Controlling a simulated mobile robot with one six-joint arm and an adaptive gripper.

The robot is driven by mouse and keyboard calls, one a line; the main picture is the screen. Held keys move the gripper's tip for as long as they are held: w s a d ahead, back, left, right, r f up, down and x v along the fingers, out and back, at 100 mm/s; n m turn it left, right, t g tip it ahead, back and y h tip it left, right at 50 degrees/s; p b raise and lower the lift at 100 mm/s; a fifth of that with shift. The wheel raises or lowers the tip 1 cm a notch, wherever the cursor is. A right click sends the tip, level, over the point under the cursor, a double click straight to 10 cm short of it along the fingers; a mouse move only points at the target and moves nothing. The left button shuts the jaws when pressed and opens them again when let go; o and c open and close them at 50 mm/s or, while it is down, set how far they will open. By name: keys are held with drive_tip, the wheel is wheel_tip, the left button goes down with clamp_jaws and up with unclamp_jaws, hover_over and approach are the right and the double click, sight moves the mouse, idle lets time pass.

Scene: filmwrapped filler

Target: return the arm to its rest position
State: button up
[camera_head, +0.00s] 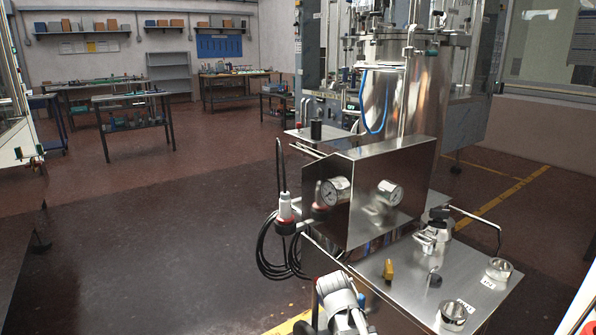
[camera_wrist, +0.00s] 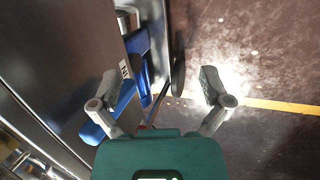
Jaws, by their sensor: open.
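My gripper (camera_wrist: 162,92) shows in the wrist view with its two grey fingers spread wide and nothing between them. Beyond the fingers are a blue part of the machine and the dark floor. In the head view, part of my arm (camera_head: 340,300) shows at the bottom, in front of the left edge of the steel work plate (camera_head: 400,262). The fingers cannot be made out in the head view.
A steel box with gauges (camera_head: 372,196) and a tall steel tank (camera_head: 418,95) stand behind the plate. Small cups (camera_head: 455,311) and a brass piece (camera_head: 388,269) sit on the plate. A black cable (camera_head: 268,250) hangs at the box's left. Open floor (camera_head: 150,230) lies left.

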drive_tip(key=s+d+m+y, duration=0.2)
drive_tip(key=s+m+y, duration=0.2)
drive_tip(key=s+m, duration=0.2)
wheel_tip(320, 180, up, 29)
drive_tip(key=p, duration=3)
drive_tip(key=shift+w+f, duration=0.15)
drive_tip(key=shift+w, duration=0.05)
